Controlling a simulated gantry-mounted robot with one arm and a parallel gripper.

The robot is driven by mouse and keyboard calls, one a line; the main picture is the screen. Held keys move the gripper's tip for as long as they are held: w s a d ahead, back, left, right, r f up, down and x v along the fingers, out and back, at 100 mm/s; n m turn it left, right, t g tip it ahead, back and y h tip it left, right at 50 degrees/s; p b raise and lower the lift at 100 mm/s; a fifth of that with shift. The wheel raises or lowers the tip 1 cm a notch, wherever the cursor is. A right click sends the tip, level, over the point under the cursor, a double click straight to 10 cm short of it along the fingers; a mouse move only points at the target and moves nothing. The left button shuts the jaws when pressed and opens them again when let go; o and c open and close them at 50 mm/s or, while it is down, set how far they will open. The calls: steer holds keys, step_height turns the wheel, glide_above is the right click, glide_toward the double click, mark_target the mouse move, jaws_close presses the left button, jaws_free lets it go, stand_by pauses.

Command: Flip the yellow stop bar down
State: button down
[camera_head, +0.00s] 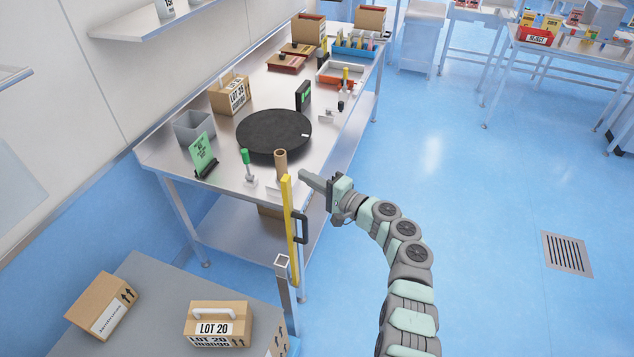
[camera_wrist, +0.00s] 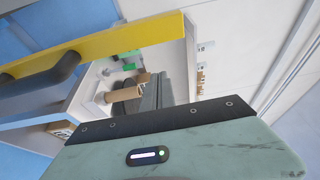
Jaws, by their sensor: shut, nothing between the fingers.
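The yellow stop bar (camera_head: 290,228) stands upright at the near end of the steel table in the head view, with a dark handle (camera_head: 302,228) on its right side. Its lower end meets a metal post (camera_head: 286,298). In the wrist view the yellow bar (camera_wrist: 110,50) crosses the upper left, and the dark handle (camera_wrist: 45,90) is below it. My gripper (camera_head: 304,174) is shut and empty, just right of the bar's upper part and pointing left. In the wrist view its fingers (camera_wrist: 160,90) are together. Whether they touch the bar cannot be told.
On the table (camera_head: 215,205) are a cardboard tube (camera_head: 281,164), a green-topped lever (camera_head: 246,165), a green sign (camera_head: 201,152) and a black turntable (camera_head: 273,131). The blue floor to the right is open.

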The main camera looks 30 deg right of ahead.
steer(key=s+a+p, duration=0.2)
steer(key=a, duration=0.1)
steer(key=shift+a, duration=0.1)
stand_by(0.5)
steer(key=shift+s+a, duration=0.1)
stand_by(0.3)
